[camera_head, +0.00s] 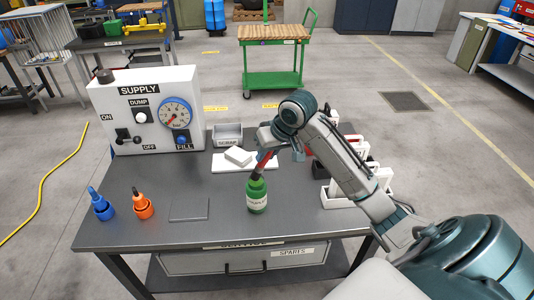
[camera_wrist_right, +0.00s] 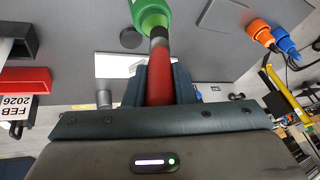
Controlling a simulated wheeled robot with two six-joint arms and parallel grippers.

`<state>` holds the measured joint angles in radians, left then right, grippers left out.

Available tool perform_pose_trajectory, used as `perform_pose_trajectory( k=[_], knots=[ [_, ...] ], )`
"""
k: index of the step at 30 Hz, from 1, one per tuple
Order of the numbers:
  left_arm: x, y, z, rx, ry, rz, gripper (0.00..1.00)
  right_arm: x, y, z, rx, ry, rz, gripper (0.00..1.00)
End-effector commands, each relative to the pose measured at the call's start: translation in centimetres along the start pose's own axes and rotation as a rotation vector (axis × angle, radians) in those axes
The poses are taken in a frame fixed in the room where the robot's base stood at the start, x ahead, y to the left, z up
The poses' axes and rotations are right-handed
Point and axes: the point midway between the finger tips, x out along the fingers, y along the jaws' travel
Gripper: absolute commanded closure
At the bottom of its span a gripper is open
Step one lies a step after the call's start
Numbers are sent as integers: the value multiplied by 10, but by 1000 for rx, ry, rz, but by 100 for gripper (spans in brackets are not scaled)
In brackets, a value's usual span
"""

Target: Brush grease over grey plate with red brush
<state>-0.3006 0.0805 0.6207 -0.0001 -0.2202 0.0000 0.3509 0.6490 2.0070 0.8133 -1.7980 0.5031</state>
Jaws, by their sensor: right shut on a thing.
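The red brush (camera_head: 264,161) stands bristle end down in the mouth of the green grease bottle (camera_head: 257,196), near the middle of the bench. Its bristles are hidden. My right gripper (camera_head: 266,153) is shut on the brush handle above the bottle. In the right wrist view the red handle (camera_wrist_right: 159,80) lies between my dark fingers, and its tip end meets the neck of the green bottle (camera_wrist_right: 150,15). The grey plate (camera_head: 189,209) lies flat on the bench, left of the bottle and apart from it. My left gripper is not in view.
Blue (camera_head: 101,205) and orange (camera_head: 143,204) bottles stand left of the plate. The SUPPLY box (camera_head: 147,107) is at the back left. A grey scrap bin (camera_head: 228,134) and a white block (camera_head: 238,156) sit behind the bottle. White holders (camera_head: 345,196) are at right.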

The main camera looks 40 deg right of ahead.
Motion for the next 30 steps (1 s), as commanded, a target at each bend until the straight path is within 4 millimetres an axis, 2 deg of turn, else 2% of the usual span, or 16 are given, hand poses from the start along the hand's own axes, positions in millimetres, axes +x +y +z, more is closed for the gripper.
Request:
perform_pose_trajectory(
  k=[30],
  knots=[
    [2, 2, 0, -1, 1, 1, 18, 9, 2, 4, 0, 0, -1, 100]
  ],
)
